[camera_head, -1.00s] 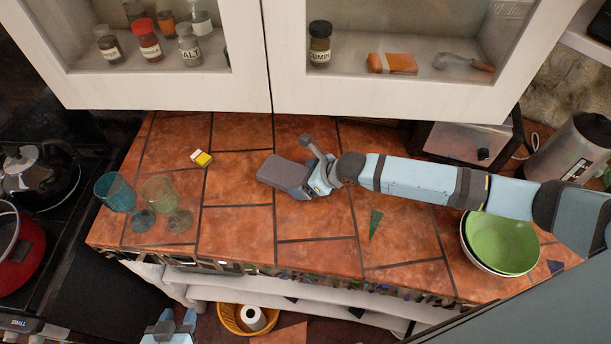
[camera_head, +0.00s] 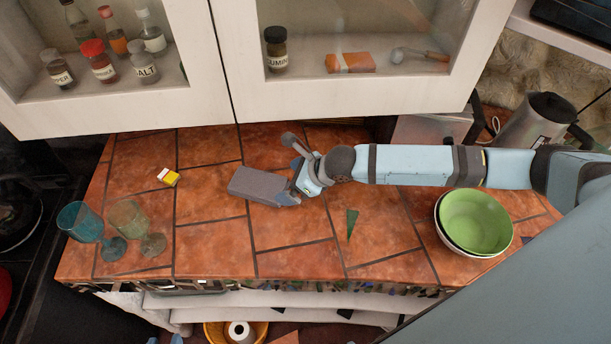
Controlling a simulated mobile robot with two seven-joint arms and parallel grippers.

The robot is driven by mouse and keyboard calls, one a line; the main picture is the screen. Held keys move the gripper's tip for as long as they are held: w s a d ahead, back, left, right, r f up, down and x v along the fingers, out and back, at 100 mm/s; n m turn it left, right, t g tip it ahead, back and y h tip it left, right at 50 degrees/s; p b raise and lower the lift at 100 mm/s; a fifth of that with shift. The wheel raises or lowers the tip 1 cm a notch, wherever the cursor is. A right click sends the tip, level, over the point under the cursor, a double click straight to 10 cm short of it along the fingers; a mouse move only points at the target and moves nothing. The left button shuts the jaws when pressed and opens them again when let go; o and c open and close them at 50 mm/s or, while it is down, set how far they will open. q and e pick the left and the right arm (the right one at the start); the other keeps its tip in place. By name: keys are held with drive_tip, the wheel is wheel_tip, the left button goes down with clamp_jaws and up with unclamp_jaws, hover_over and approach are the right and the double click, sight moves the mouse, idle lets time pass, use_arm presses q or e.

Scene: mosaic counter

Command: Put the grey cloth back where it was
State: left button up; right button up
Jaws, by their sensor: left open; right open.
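The grey cloth (camera_head: 258,186) is a flat folded slab lying on the terracotta tiled counter (camera_head: 200,250), near its middle. My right gripper (camera_head: 294,163) is open at the cloth's right end, its arm reaching in from the right. One finger stands off the cloth behind it; the other is close to the cloth's right end, and I cannot tell whether they touch. Only the tips of my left gripper (camera_head: 165,341) show at the bottom edge, open, in front of and below the counter.
A green bowl (camera_head: 476,222) sits in a white one at right. A green triangular piece (camera_head: 352,222) lies on the tiles. Cabinet doors (camera_head: 345,100) hang above the back.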

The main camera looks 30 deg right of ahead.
drive_tip(key=v, duration=0.6)
drive_tip(key=shift+r+b, duration=0.2)
drive_tip(key=shift+b, duration=0.1)
drive_tip(key=shift+s+f, duration=0.1)
drive_tip(key=shift+s, duration=0.05)
